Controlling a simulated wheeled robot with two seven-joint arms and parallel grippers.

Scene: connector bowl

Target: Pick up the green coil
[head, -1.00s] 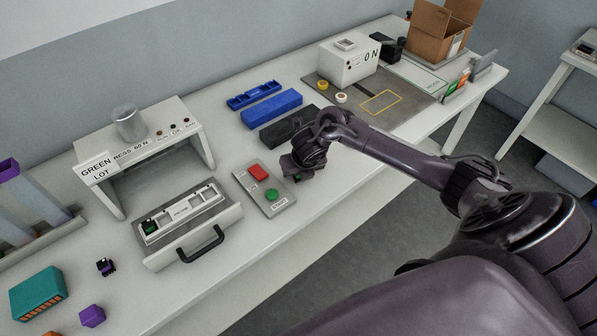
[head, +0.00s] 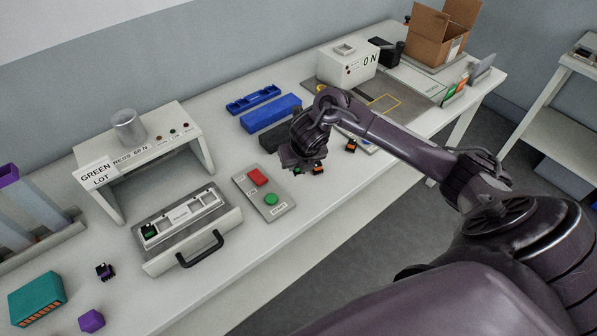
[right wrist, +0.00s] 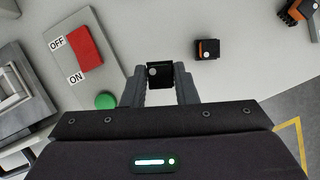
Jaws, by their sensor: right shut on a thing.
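My right gripper (head: 297,164) is over the table, right of the red and green button panel. In the right wrist view, its fingers (right wrist: 160,88) are closed on a small black-topped block, the green coil (right wrist: 160,75). In the head view a bit of green (head: 297,172) shows just under the fingers; most of the coil is hidden by the gripper. My left gripper is not in view.
Black-and-orange blocks (head: 318,168) (head: 351,146) lie near the gripper. The button panel (head: 264,190) is at left, with a fixture drawer (head: 194,238) beyond it. Blue trays (head: 272,110) and a black tray (head: 279,142) stand behind. A white press (head: 144,142) is at left.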

